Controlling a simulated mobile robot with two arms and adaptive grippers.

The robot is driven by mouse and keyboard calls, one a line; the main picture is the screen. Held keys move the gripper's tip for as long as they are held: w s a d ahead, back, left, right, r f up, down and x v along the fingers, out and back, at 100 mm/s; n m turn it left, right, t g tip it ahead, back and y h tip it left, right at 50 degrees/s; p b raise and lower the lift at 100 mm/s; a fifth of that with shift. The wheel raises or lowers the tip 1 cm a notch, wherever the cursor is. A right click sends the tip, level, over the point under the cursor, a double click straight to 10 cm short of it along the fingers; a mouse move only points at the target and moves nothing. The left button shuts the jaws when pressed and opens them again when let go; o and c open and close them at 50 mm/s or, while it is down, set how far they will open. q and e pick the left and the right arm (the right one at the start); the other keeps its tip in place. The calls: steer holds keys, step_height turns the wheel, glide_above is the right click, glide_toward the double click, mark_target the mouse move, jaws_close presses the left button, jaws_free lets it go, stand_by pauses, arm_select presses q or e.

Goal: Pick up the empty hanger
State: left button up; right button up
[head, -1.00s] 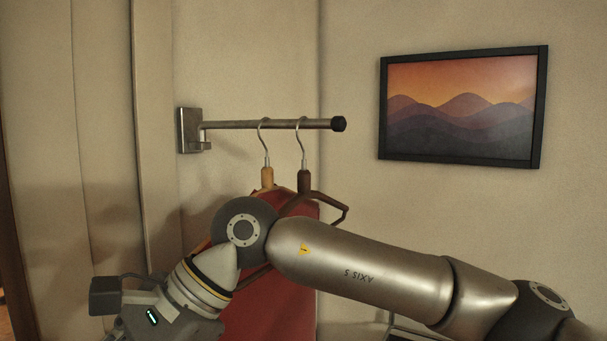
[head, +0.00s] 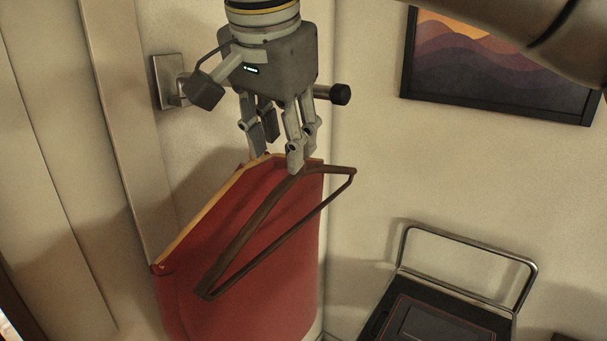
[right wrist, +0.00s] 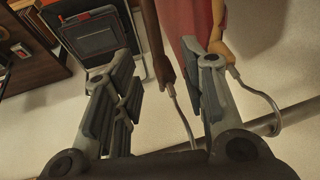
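The empty dark brown hanger (head: 233,248) hangs in front of a red garment (head: 250,300). The garment is on a light wooden hanger (head: 205,212). My right gripper (head: 276,158) points down from above at the tops of the hangers, hiding their hooks in the head view. In the right wrist view, the gripper (right wrist: 165,62) is open. The brown hanger's neck (right wrist: 165,72) and thin metal hook (right wrist: 178,110) lie between its fingers, with gaps on both sides. The light hanger (right wrist: 225,50) is just beside the right-hand finger. My left gripper is not in view.
The wall rail runs behind the gripper; its black end cap (head: 340,94) and wall plate (head: 166,80) show. A framed picture (head: 500,70) hangs at the upper right. A black cart with a metal handle (head: 470,245) stands at the lower right.

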mark_target(285, 187)
steer(key=f, duration=0.2)
steer(key=s+f, duration=0.1)
steer(key=shift+a+f+p, duration=0.15)
steer(key=shift+a+p, duration=0.2)
steer(key=shift+p, duration=0.05)
steer(key=p+x, duration=0.1)
steer(key=x, duration=0.1)
steer(key=p+x, duration=0.1)
steer(key=w+p+x, duration=0.1)
steer(key=x, duration=0.1)
steer(key=shift+w+d, duration=0.15)
steer(key=shift+d, duration=0.15)
steer(key=shift+f, duration=0.2)
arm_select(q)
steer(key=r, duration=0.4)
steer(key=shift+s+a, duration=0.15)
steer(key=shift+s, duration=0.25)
arm_select(e)
steer(key=shift+a+f, duration=0.1)
steer(key=shift+c, duration=0.4)
steer(key=c, duration=0.5)
jaws_close()
